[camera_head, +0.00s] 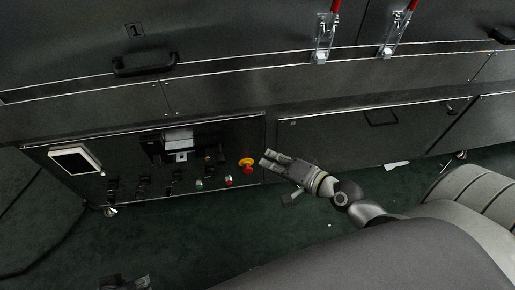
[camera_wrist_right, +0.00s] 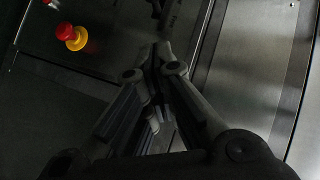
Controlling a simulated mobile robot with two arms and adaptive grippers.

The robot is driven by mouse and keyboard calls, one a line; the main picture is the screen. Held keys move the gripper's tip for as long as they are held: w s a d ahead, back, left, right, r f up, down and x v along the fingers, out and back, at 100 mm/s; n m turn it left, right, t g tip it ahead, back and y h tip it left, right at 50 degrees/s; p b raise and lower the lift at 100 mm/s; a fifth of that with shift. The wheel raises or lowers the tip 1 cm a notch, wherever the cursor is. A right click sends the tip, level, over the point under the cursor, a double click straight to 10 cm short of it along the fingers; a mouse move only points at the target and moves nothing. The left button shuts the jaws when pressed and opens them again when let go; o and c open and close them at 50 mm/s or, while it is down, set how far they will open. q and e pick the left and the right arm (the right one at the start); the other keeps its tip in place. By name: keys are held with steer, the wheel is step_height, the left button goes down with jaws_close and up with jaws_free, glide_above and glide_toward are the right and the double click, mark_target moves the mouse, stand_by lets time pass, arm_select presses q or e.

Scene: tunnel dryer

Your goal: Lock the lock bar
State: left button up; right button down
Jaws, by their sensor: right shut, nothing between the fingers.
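Two silver latches with red handles, a left one (camera_head: 322,42) and a right one (camera_head: 392,36), sit on the upper body of the dryer, their handles pointing up. On the control panel is a dark bracket with a pale plate (camera_head: 180,140). I cannot tell for certain which part is the lock bar. My right gripper (camera_head: 268,158) is shut and empty, just right of the emergency stop and well below the latches. Its fingers meet in the right wrist view (camera_wrist_right: 159,60). Part of a dark gripper, apparently my left (camera_head: 125,283), shows at the bottom edge; its fingers are unclear.
A red emergency stop on a yellow base (camera_head: 247,165) sticks out of the panel and shows in the right wrist view (camera_wrist_right: 72,37). A small screen (camera_head: 75,159) is at the left. A black handle (camera_head: 145,63) is on the upper door. Green floor lies in front.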

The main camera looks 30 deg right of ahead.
mark_target(222, 158)
arm_select(q)
steer(key=shift+f+b, duration=0.7)
steer(key=shift+b, duration=0.15)
arm_select(e)
steer(key=s+a+f+x, duration=0.1)
steer(key=a+x, duration=0.1)
steer(key=x, duration=0.9)
steer(key=shift+a, duration=0.3)
arm_select(q)
steer(key=shift+r, duration=0.1)
arm_select(e)
steer(key=shift+w+a, duration=0.1)
steer(key=shift+w, duration=0.1)
steer(key=a+p, duration=0.1)
steer(key=a, duration=0.1)
steer(key=w+a+p, duration=0.1)
steer(key=a, duration=0.1)
steer(key=shift+r+p, duration=0.15)
steer(key=shift+p, duration=0.15)
arm_select(q)
steer(key=shift+p+x, duration=0.35)
steer(key=shift+x, duration=1.8)
arm_select(e)
steer(key=shift+w+a, duration=0.2)
steer(key=shift+a, duration=0.4)
steer(key=shift+w+a, duration=0.2)
steer(key=shift+a, duration=0.4)
arm_select(q)
steer(key=shift+d, duration=0.1)
